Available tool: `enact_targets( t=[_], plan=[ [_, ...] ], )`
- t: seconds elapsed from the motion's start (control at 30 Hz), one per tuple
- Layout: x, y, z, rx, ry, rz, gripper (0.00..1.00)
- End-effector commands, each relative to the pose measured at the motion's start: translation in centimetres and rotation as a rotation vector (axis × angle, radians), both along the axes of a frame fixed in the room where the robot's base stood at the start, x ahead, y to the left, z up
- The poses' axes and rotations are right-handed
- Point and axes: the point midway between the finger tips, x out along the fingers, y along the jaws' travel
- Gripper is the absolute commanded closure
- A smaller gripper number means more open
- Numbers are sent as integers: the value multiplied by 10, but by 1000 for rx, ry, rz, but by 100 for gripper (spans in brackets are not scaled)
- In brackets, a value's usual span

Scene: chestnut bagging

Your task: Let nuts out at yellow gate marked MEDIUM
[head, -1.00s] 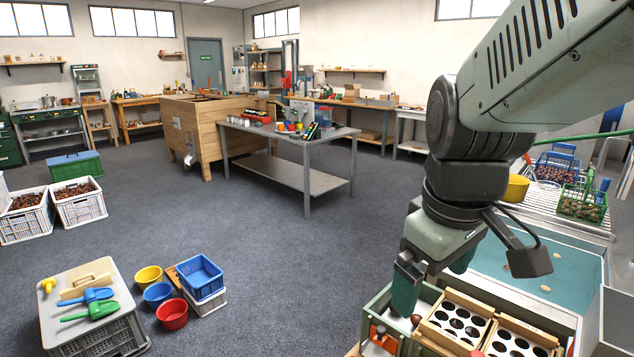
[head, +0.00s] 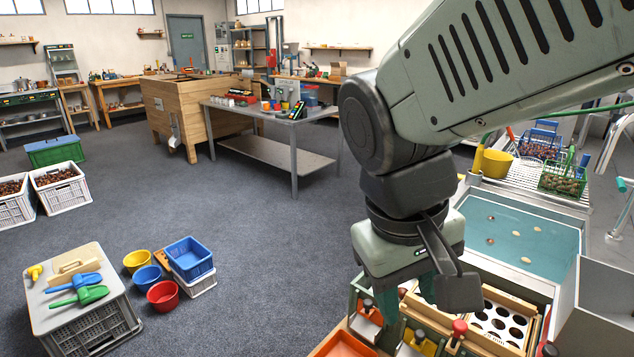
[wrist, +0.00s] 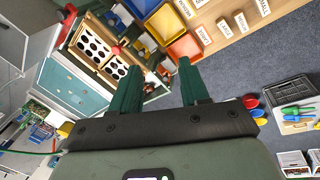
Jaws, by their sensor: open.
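A yellow gate (head: 420,344) shows low in the head view, on the sorting bench below my gripper. An orange gate (head: 368,312) is to its left. A red-topped handle (head: 458,328) stands to its right. My gripper (head: 410,308) is open and above the gates, apart from the yellow one as far as I can see. In the wrist view my gripper (wrist: 162,72) has its two green fingers spread with nothing between them. A yellow tray (wrist: 165,20) lies beyond them, with a white label (wrist: 183,8) beside it that seems to read MEDIUM. The fingers partly hide the gates.
An orange tray (wrist: 185,47) and a blue tray (wrist: 141,7) flank the yellow one. Perforated wooden-framed plates (head: 500,322) lie right of the gates. A water basin (head: 525,235) is behind.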

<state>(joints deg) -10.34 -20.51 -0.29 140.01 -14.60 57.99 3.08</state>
Motion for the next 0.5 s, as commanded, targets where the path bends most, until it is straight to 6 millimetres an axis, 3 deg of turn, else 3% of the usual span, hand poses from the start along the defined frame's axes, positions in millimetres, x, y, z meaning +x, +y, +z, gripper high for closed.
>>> enact_targets(
  t=[0.5],
  plan=[
    [33,-9,-94,-553,551,376,55]
  ],
)
